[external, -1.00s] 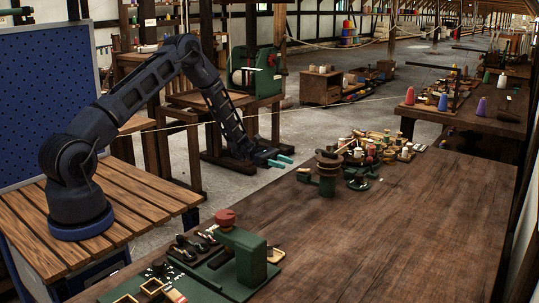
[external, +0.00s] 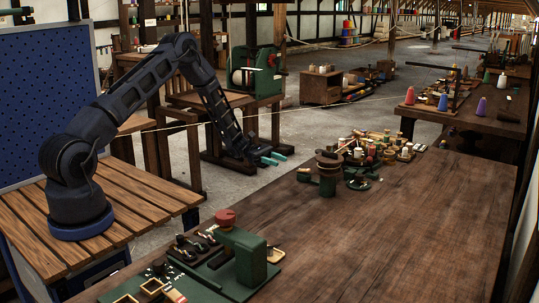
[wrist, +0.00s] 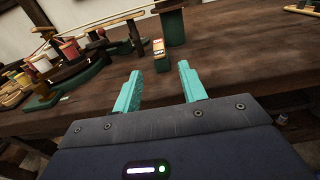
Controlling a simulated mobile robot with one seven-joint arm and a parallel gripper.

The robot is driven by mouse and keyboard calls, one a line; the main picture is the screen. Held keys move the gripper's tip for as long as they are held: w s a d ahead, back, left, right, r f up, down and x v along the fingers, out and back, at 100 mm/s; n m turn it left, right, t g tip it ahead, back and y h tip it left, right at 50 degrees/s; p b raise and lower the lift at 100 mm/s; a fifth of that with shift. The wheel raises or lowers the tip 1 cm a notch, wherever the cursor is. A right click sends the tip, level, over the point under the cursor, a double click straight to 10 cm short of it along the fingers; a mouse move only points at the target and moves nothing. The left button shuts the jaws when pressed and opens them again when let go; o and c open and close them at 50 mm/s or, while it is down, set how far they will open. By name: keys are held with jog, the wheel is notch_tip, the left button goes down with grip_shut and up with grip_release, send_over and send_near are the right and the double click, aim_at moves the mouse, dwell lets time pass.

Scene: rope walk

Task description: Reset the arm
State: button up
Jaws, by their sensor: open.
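My gripper (external: 272,158) hangs at the end of my dark arm, to the left of the long wooden table in the external view. Its two teal fingers also show in the wrist view (wrist: 160,88). They are apart, with nothing between them. The gripper is clear of the table and touches nothing that I can see.
The long brown table (external: 400,210) has much bare top. A green stand with brown discs (external: 328,170) is near its left edge, beside several spools (external: 370,148). A green fixture with a red knob (external: 238,250) is at the near end. Colored cones (external: 442,103) stand on a further bench.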

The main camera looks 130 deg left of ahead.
jog(key=w+d+r+m+g+h, duration=0.2)
jog(key=w+d+r+m+h, duration=0.25)
jog(key=w+d+r, duration=0.5)
jog(key=w+d+r+m+g+h, duration=0.1)
jog(key=w+d+r+m+g, duration=0.3)
jog(key=d, duration=0.5)
jog(key=w+d+r+m+g+h, duration=0.15)
jog(key=w+d+r+m, duration=0.25)
jog(key=w+d+r, duration=0.4)
jog(key=w+d+r+m+g, duration=0.4)
jog(key=d, duration=0.7)
jog(key=s+d+r+m+g+y, duration=0.25)
jog(key=d+r+m, duration=0.2)
jog(key=d, duration=0.75)
jog(key=s+d+r+m+g+y, duration=0.1)
jog(key=s+d+r+m, duration=0.3)
jog(key=d, duration=0.7)
jog(key=s+d+r+m+t+y, duration=0.2)
jog(key=s+d+r+m+y, duration=0.1)
jog(key=s+d+m, duration=0.7)
jog(key=shift+s+d+m+y, duration=0.45)
jog(key=shift+s+d, duration=0.7)
jog(key=shift+s, duration=1.15)
